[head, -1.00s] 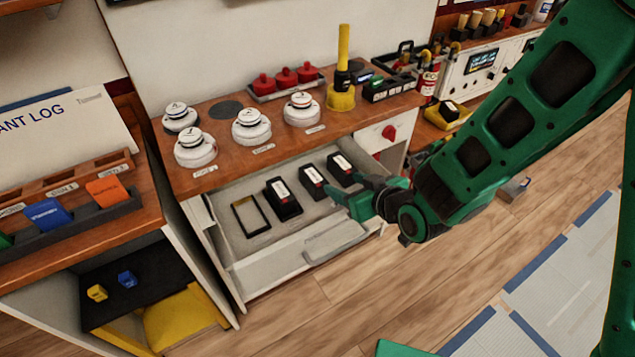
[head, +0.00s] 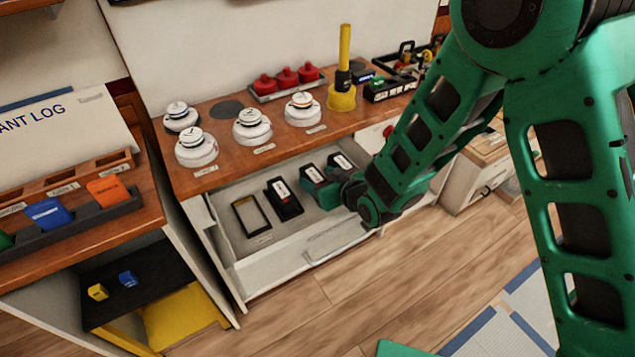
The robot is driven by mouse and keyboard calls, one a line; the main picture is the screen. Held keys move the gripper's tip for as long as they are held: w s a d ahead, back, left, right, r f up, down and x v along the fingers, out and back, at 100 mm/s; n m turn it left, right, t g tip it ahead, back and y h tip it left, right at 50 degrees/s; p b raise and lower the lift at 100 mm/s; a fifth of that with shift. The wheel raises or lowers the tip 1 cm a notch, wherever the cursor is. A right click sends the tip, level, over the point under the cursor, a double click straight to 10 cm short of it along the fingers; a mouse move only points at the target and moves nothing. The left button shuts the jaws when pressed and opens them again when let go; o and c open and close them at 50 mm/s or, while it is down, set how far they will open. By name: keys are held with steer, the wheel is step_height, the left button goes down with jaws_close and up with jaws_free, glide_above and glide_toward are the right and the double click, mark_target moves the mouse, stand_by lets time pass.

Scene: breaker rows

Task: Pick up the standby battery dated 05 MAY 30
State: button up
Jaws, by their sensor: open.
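An open drawer (head: 232,254) under the bench holds a row of dark standby batteries with white labels. The left battery (head: 284,199) shows whole; the middle one (head: 311,173) is partly hidden by my gripper, and the right one (head: 342,163) stands behind it. The label dates are too small to read, so I cannot tell which is dated 05 MAY 30. My gripper (head: 312,190) is open over the drawer at the near end of the middle battery. Whether it touches that battery is unclear. An empty black-framed slot (head: 250,215) lies at the left.
White round detectors (head: 252,127) stand on the bench above the drawer, with red pieces (head: 285,82) and a yellow-handled tool (head: 343,75) behind. The bench edge overhangs the drawer's back. A cabinet with an open compartment (head: 130,285) is at left.

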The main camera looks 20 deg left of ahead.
steer(key=shift+w+a+f, duration=0.3)
steer(key=shift+a, duration=0.05)
steer(key=shift+r, duration=0.1)
jaws_close()
